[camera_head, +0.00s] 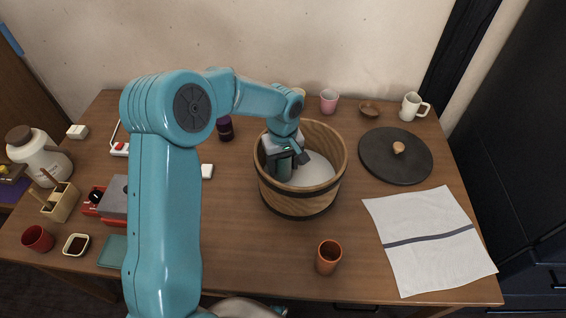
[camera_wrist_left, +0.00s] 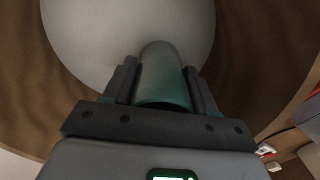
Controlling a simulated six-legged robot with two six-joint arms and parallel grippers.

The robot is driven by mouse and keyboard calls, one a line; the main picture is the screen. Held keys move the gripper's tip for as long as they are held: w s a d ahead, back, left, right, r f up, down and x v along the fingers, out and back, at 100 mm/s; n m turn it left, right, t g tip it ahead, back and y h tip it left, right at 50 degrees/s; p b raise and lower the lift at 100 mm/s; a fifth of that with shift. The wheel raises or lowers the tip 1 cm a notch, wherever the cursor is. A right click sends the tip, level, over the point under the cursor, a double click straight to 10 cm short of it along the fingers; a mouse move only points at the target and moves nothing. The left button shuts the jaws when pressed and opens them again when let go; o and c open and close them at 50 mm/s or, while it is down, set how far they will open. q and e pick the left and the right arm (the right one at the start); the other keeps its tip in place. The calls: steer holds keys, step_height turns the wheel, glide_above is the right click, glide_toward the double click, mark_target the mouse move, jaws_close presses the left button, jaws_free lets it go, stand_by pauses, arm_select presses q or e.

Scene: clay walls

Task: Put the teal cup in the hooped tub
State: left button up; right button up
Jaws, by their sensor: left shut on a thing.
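The hooped tub (camera_head: 300,202) is a round wooden tub with dark hoops and a pale inside bottom, standing near the middle of the table in the head view. My left gripper (camera_head: 289,166) reaches down inside its rim. It is shut on the teal cup (camera_head: 284,170), which is partly hidden by the fingers. In the left wrist view the teal cup (camera_wrist_left: 162,75) sits between the two fingers, over the pale tub bottom (camera_wrist_left: 100,35). I cannot tell whether the cup touches the bottom. My right gripper is not in view.
A terracotta cup (camera_head: 328,257) stands in front of the tub. A dark round lid (camera_head: 396,156) and a striped cloth (camera_head: 430,240) lie to the right. A dark purple jar (camera_head: 225,128) stands left of the tub, and a pink cup (camera_head: 329,102) behind it.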

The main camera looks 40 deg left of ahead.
arm_select(q)
steer(key=shift+f, duration=0.15)
steer(key=o, duration=1.1)
steer(key=shift+o, duration=0.2)
steer(key=shift+r, duration=0.4)
step_height(320, 180, up, 12)
steer(key=shift+f+p, duration=0.15)
steer(key=shift+p, duration=0.15)
